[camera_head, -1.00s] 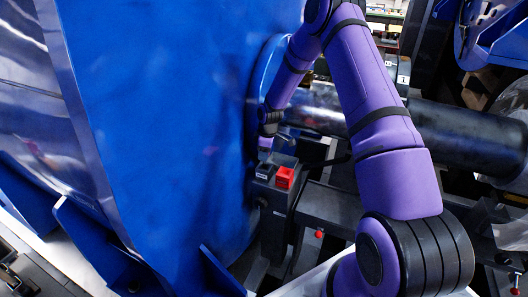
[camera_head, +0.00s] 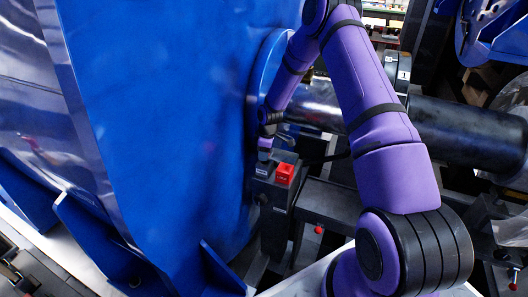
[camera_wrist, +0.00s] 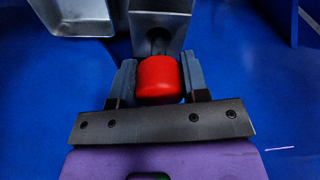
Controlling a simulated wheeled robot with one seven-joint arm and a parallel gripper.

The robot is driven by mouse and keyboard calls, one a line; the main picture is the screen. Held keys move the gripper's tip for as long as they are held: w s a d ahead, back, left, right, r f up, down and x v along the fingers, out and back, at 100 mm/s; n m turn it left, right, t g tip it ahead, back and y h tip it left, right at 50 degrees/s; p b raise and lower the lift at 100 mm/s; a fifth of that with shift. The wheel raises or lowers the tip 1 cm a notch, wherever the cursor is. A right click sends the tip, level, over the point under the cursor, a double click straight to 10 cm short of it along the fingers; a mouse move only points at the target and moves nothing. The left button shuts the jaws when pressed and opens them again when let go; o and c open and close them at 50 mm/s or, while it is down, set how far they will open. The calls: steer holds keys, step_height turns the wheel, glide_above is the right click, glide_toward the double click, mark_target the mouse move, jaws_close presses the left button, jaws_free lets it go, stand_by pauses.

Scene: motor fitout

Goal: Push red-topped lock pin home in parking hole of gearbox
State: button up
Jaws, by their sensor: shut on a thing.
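In the wrist view, the red-topped lock pin (camera_wrist: 158,78) sits between the two grey fingers of my gripper (camera_wrist: 159,82). The fingers are shut on its rounded red top. A dark shank shows beyond the red top, against a grey metal bracket (camera_wrist: 157,14); how deep it sits in any hole cannot be told. In the head view, my gripper (camera_head: 264,154) is low beside the big blue housing, just above a dark grey block. The held pin cannot be made out there. Which part is the gearbox and its parking hole is not clear.
A red square piece (camera_head: 284,172) sits on the dark block close to the right of my gripper. A thick dark shaft (camera_head: 465,133) runs to the right behind my arm. The blue housing (camera_head: 165,120) fills the left. A small red knob (camera_head: 319,230) is lower down.

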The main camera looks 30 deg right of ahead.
steer(key=shift+f, duration=0.75)
steer(key=o, duration=1.1)
steer(key=r, duration=0.7)
steer(key=d+r, duration=0.1)
steer(key=r, duration=0.2)
steer(key=shift+s+r, duration=0.35)
steer(key=shift+s+a, duration=1.25)
steer(key=shift+a, duration=0.3)
steer(key=shift+s+a, duration=1.2)
steer(key=shift+a, duration=0.4)
steer(key=shift+s+a, duration=1.25)
steer(key=shift+a, duration=0.3)
steer(key=shift+r, duration=0.1)
